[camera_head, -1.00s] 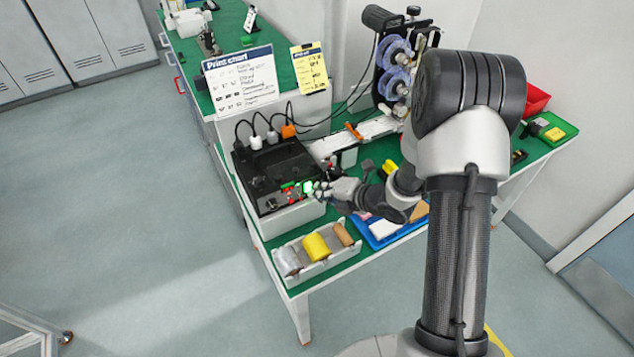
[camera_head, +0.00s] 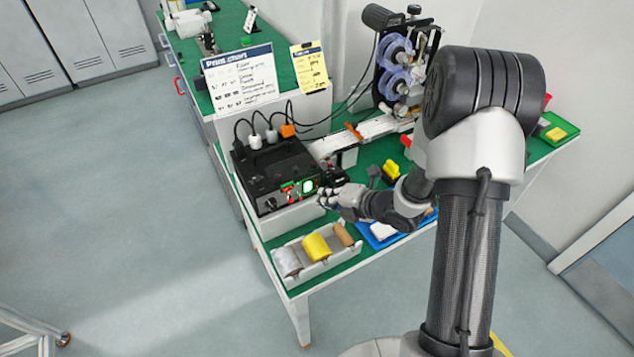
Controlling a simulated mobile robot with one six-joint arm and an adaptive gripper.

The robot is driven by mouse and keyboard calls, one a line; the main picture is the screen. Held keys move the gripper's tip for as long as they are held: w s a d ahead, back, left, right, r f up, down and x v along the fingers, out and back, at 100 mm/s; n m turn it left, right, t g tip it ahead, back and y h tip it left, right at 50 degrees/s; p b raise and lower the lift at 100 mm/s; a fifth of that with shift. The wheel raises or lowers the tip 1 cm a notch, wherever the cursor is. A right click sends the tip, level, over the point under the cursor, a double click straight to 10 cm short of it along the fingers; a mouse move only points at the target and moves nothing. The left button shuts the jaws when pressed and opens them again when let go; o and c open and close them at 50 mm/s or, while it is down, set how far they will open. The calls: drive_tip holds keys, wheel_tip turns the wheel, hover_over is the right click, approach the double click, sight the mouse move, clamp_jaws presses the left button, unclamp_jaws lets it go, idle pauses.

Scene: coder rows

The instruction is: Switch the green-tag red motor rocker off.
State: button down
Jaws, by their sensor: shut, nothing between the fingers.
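A black control box (camera_head: 275,170) stands on a white base at the table's left side. Its front panel carries a dark knob (camera_head: 270,204), a small row of red and green parts (camera_head: 291,190) and a brightly lit green spot (camera_head: 308,186). The red rocker and its green tag are too small to tell apart surely, and so is the rocker's position. My gripper (camera_head: 323,199) is shut and empty, just right of and in front of the panel, with a small gap between it and the panel.
A white tray with several spools (camera_head: 317,263) lies at the table's front edge below my gripper. A blue tray (camera_head: 384,240) is partly behind my arm. Yellow and black parts (camera_head: 391,170) and a reel machine (camera_head: 394,70) stand behind. Cables run from the box's top.

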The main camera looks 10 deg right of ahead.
drive_tip(key=s, duration=0.1)
drive_tip(key=s+d+b, duration=0.1)
drive_tip(key=s, duration=0.2)
drive_tip(key=shift+d+f+b, duration=0.2)
drive_tip(key=shift+f+b, duration=0.1)
drive_tip(key=shift+f, duration=0.05)
drive_tip(key=shift+r, duration=0.1)
drive_tip(key=s+d+r+m+h, duration=0.2)
drive_tip(key=d+r+m+h, duration=0.2)
drive_tip(key=r+m, duration=0.35)
drive_tip(key=s+d+r+m+h, duration=0.1)
drive_tip(key=d+r+m+h, duration=0.4)
drive_tip(key=r+m, duration=0.25)
drive_tip(key=s+a+r+m+g, duration=0.1)
drive_tip(key=s+a+r+m, duration=0.1)
drive_tip(key=s, duration=0.5)
drive_tip(key=s+a+r+m+g+y, duration=0.1)
drive_tip(key=s+a+r+m, duration=0.2)
drive_tip(key=s+m, duration=0.4)
drive_tip(key=s+a+r+m+g, duration=0.2)
drive_tip(key=s+a+m, duration=0.2)
drive_tip(key=s, duration=0.4)
drive_tip(key=shift+s+r+m+y, duration=0.15)
drive_tip(key=shift+m+y, duration=0.15)
drive_tip(key=shift+m, duration=0.2)
